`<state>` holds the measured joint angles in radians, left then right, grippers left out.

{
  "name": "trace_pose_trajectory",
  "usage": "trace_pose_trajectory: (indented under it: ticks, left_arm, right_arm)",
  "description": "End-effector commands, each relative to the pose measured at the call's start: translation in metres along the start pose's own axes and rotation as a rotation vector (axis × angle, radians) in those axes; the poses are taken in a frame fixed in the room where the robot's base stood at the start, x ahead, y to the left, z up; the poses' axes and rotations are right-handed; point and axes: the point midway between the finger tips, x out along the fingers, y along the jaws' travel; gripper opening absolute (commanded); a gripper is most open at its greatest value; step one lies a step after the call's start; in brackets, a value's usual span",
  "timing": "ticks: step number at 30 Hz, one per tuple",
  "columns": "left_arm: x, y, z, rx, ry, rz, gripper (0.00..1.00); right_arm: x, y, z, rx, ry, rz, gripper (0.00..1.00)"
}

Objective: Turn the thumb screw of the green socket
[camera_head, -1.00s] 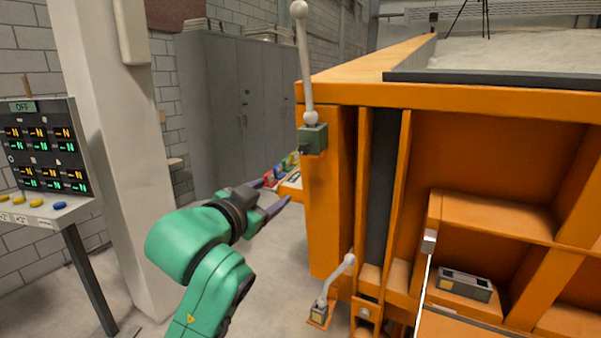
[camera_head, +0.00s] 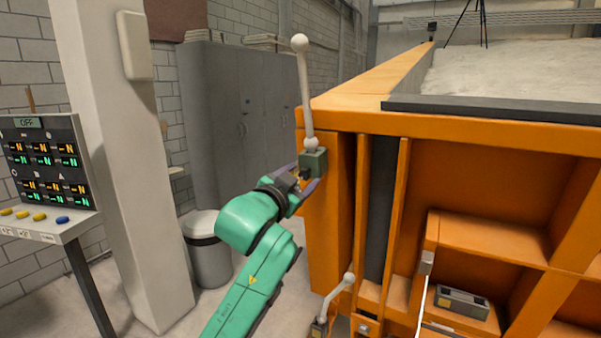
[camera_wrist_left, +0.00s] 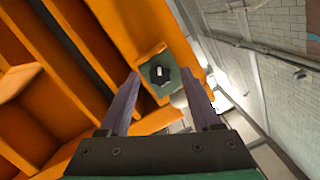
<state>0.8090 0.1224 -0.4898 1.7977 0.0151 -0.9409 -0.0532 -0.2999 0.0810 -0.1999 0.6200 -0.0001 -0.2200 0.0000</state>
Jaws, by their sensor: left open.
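The green socket (camera_head: 316,162) is fixed to the corner post of the orange sandbed frame, below a white rod with ball ends (camera_head: 305,90). Its dark thumb screw (camera_wrist_left: 159,73) faces my left wrist camera, and the green socket (camera_wrist_left: 158,88) shows around it. My left gripper (camera_head: 308,180) is at the socket, with its fingers partly hidden by the wrist in the head view. In the left wrist view the two purple fingers of my left gripper (camera_wrist_left: 159,98) are open, one on each side of the screw, with visible gaps. My right gripper is not in view.
The orange sandbed (camera_head: 450,122) fills the right side. A lower rod (camera_head: 340,291) sticks out near the frame's foot. A grey pillar (camera_head: 118,170), a control panel (camera_head: 45,160) and a bin (camera_head: 207,255) stand at left.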

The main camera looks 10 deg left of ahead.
Motion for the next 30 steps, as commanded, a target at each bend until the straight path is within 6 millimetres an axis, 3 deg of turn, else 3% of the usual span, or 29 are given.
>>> trace_pose_trajectory:
  ticks: [4,5,9,10,20,30]
  left_arm:
    - [-0.0003,0.0002,0.0002,0.0,0.001,0.0,0.65]
    - [-0.0003,0.0002,0.0002,0.0,0.001,0.0,0.61]
    - [-0.0005,0.0001,0.0002,0.0,0.001,0.0,0.08]
    - [-0.0005,0.0001,0.0002,0.0,0.001,0.0,0.0]
    - [-0.0005,-0.0001,0.0003,0.027,0.0,-0.006,0.0]
    - [-0.0002,0.0013,0.0002,0.206,0.001,-0.041,0.0]
  right_arm:
    - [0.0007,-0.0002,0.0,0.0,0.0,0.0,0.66]
    - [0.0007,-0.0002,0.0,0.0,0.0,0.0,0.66]
    - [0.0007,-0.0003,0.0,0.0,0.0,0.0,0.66]
    - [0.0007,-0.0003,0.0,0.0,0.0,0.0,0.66]
    - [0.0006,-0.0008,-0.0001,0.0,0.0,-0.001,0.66]
    - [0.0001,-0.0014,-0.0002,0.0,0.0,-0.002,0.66]
